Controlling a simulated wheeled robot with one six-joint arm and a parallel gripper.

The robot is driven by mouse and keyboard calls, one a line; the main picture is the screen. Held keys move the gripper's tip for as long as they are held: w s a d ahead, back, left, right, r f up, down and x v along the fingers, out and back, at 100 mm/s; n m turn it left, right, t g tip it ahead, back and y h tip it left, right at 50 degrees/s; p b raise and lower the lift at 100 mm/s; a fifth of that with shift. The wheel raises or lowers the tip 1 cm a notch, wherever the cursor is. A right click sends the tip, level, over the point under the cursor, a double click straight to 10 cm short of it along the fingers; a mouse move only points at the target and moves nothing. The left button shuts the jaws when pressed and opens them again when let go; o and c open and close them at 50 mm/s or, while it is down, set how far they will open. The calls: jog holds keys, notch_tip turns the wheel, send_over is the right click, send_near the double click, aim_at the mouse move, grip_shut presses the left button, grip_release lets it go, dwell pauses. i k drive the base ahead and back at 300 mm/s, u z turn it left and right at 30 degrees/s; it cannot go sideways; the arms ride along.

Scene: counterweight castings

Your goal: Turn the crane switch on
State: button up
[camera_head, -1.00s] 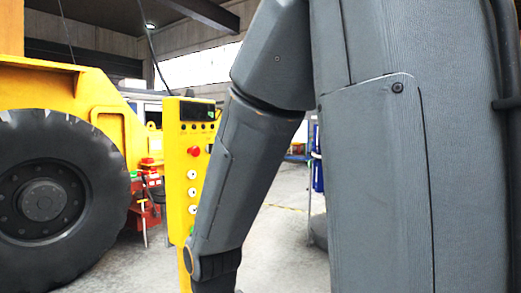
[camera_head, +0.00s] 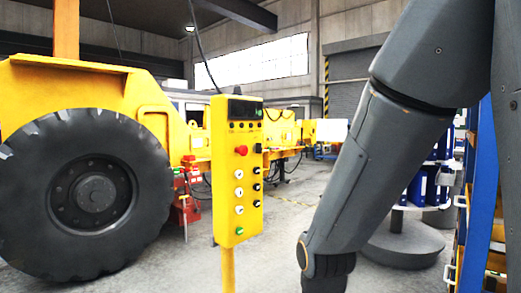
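A yellow control box (camera_head: 236,170) on a yellow post stands left of the centre in the head view. It has a dark display at the top, a red button (camera_head: 241,150), several white and black knobs and a green button (camera_head: 239,231) near the bottom. I cannot tell which of these is the crane switch. My arm hangs down to the right of the box, apart from it in the picture. My gripper is below the bottom edge of the frame and does not show.
A yellow vehicle with a large black tyre (camera_head: 84,196) stands at the left. A red stand (camera_head: 185,197) is behind the box. Round grey castings (camera_head: 402,243) and blue and yellow racking (camera_head: 483,190) are at the right. Grey floor (camera_head: 280,230) is clear between box and arm.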

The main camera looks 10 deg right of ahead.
aim_at(256, 148)
jog(key=k, duration=1.15)
jog(key=z, duration=0.95)
jog(key=i, duration=1.45)
jog(key=u, duration=0.6)
jog(key=i, duration=0.6)
jog(key=u, duration=0.45)
